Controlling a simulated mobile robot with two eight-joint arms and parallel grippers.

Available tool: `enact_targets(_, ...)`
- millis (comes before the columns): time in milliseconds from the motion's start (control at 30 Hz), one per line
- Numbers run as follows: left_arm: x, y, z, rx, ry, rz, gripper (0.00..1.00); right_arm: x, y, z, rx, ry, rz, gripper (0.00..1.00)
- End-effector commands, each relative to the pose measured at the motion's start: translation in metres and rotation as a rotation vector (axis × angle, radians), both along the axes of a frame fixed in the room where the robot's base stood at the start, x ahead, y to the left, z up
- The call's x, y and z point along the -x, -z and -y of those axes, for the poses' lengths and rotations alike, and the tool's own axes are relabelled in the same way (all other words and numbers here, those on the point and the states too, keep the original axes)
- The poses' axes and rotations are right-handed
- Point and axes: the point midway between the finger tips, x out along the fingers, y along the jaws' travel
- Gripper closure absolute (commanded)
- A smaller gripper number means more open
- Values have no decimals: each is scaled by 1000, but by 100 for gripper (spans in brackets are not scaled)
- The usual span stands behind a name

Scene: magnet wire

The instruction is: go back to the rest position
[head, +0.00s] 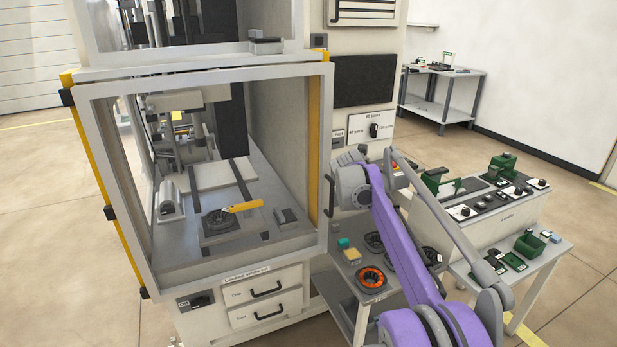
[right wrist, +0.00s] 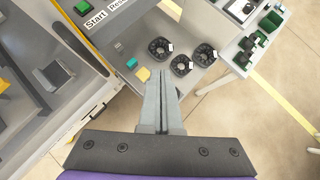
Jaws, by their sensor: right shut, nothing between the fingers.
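My right arm comes in from the lower right of the head view and reaches up beside the machine's right door post. Its gripper is hard to make out there, hidden by the arm's end. In the right wrist view my right gripper (right wrist: 161,76) is shut, its two fingers together with nothing between them. It points toward a small grey side table (right wrist: 192,86), which shows beyond the fingertips. My left gripper is in neither view.
The machine's enclosure (head: 319,180) stands close left of my right arm. The side table carries round black parts (right wrist: 181,65), a teal block (right wrist: 118,47) and a yellow block (right wrist: 143,74). A bench (head: 480,225) stands right.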

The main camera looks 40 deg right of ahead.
Motion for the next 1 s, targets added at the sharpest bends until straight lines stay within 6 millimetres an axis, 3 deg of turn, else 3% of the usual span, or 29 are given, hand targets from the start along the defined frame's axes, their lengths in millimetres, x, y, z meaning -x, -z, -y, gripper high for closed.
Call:
enact_targets(233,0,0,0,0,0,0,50,1,0,-4,-9,7,11,100)
enact_targets(367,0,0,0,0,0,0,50,6,4,-40,-92,82,105,100)
enact_targets(467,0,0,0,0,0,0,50,19,13,-93,-229,212,243,100)
enact_targets(667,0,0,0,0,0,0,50,71,48,-212,-588,581,520,100)
enact_targets(800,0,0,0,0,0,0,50,123,83,-284,-834,880,651,100)
enact_targets(1000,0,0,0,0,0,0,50,203,142,-363,-1117,1337,742,100)
